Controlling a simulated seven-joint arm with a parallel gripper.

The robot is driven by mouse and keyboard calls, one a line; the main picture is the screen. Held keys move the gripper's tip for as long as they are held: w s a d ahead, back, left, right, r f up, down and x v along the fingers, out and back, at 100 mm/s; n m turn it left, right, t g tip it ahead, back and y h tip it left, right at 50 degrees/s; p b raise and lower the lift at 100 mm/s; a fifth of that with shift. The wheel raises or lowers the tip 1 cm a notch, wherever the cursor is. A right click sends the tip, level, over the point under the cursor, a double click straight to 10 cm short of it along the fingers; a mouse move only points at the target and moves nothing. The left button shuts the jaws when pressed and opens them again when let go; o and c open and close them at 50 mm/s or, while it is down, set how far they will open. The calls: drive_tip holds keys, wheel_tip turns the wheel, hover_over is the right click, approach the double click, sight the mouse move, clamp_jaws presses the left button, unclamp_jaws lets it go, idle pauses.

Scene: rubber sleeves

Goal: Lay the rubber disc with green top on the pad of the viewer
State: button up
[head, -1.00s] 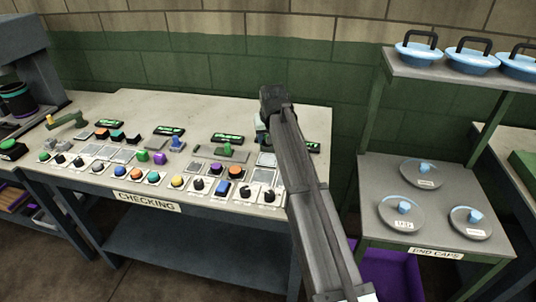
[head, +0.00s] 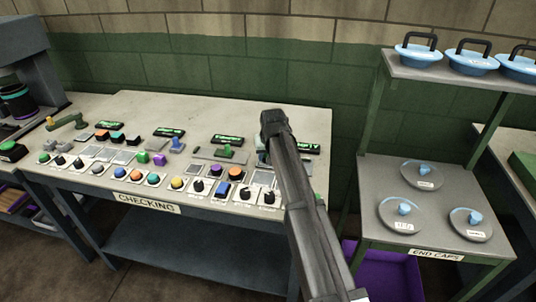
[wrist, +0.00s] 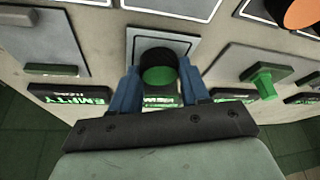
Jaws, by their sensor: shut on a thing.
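The rubber disc (wrist: 158,76) is black with a green top and shows between my gripper's blue fingers in the wrist view. My gripper (wrist: 158,84) is shut on it. A grey square pad with a pale border (wrist: 185,46) lies under and just beyond the disc. I cannot tell whether the disc touches this pad. In the head view my gripper (head: 264,152) is low over the right end of the checking table, and the arm hides the disc. A display (wrist: 160,101) behind the disc is partly covered by my gripper.
The checking table (head: 225,122) carries several buttons, knobs, pads and lit displays. In the wrist view, an EMPTY display (wrist: 80,98) is at left and a green lever (wrist: 262,82) at right. A shelf of end caps (head: 385,172) stands right of the table.

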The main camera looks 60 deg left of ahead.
drive_tip(key=o, duration=1)
drive_tip(key=shift+o, duration=0.2)
drive_tip(key=v, duration=1.2)
drive_tip(key=shift+r, duration=0.1)
